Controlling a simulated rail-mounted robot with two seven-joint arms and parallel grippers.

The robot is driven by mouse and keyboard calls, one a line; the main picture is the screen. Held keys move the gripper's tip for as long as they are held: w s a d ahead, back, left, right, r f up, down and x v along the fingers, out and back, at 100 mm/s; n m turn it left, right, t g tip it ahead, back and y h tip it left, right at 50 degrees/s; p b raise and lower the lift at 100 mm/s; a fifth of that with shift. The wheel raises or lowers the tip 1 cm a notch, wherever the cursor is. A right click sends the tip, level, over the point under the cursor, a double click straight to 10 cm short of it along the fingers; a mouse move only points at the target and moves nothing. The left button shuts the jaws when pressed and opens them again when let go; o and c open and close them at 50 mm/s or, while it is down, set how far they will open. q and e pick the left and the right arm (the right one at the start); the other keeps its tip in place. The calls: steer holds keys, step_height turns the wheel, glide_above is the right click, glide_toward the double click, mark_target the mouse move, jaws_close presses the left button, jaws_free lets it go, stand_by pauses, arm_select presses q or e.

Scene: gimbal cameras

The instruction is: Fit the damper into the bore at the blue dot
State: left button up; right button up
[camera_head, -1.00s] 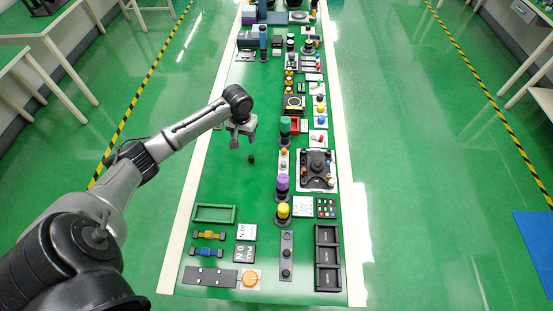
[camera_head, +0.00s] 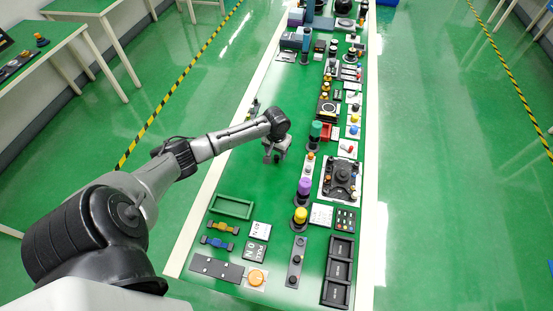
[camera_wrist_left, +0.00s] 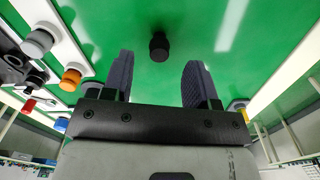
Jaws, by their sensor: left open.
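A small dark knob-like piece, likely the damper (camera_wrist_left: 159,46), stands on the green bench top in the left wrist view. It lies ahead of and between the two fingers, apart from both. My left gripper (camera_wrist_left: 160,80) is open and empty. In the head view my left gripper (camera_head: 273,158) points down over the clear strip of the bench, and it hides the small piece there. A black square fixture (camera_head: 340,180) with round parts stands on a white plate to the right. I cannot make out the blue dot or its bore. My right gripper is not in view.
A purple-topped post (camera_head: 304,187) and a yellow-topped post (camera_head: 300,216) stand right of the gripper. A green tray (camera_head: 232,206) and black bins (camera_head: 339,270) lie nearer. The bench's left strip around the gripper is mostly clear.

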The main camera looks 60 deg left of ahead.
mark_target(276, 156)
arm_select(q)
step_height(276, 156, down, 4)
steer(key=shift+f+b, duration=0.1)
steer(key=shift+b, duration=0.3)
steer(key=shift+c, duration=0.3)
steer(key=c, duration=0.9)
